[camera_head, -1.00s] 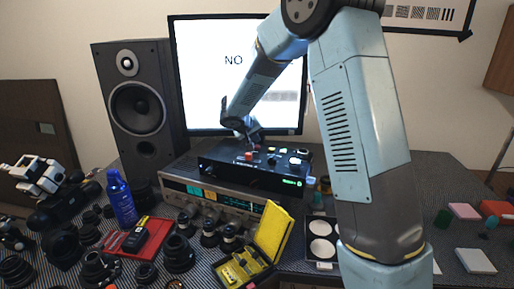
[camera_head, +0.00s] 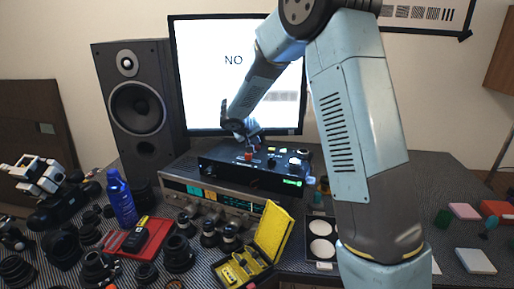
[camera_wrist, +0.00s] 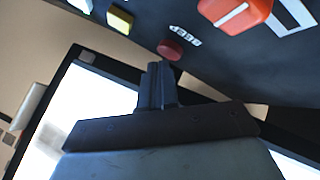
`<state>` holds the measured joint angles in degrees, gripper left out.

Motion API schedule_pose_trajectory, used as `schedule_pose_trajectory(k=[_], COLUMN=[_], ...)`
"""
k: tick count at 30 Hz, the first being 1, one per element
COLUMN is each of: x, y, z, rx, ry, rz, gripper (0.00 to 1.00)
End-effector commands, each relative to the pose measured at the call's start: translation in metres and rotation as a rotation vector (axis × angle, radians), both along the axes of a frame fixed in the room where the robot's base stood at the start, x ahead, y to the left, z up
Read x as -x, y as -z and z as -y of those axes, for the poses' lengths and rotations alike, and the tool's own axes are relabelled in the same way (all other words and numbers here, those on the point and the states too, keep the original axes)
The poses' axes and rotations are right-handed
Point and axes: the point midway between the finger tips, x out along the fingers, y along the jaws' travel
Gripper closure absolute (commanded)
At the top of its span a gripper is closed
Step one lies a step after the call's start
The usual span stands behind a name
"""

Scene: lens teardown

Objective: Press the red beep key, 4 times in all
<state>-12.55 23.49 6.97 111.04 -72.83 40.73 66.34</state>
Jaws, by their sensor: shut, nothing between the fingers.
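The red beep key (camera_wrist: 170,49) is a small round button next to a white "BEEP" label on a dark panel in the wrist view. In the head view the red key (camera_head: 248,156) sits on top of the black box (camera_head: 225,172). My gripper (camera_wrist: 160,66) is shut and empty, its fingertips close to the red key. I cannot tell whether they touch it. In the head view my gripper (camera_head: 252,145) is just above the key, small and dark.
A larger orange-red knob (camera_wrist: 236,12), a yellow key (camera_wrist: 120,19) and a green key lie near the beep key. A monitor (camera_head: 205,85) stands behind the box. A silver receiver (camera_head: 185,192) is below it. Lenses and a yellow case (camera_head: 273,230) crowd the front.

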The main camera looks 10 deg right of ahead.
Motion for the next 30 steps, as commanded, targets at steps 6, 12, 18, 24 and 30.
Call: schedule_pose_trajectory(k=[6,12,18,24,30], x=[0.0,-0.0001,-0.0001,-0.0001,-0.0002], y=[0.0002,0.0019,0.0038,0.0057,0.0077], z=[0.0,0.0,0.0,0.0,0.0001], rx=[0.0,0.0,0.0,0.0,0.001], ry=[0.0,0.0,0.0,-0.001,-0.001], rz=[0.0,0.0,0.0,0.001,0.0], gripper=[1.0,1.0,1.0,1.0,1.0])
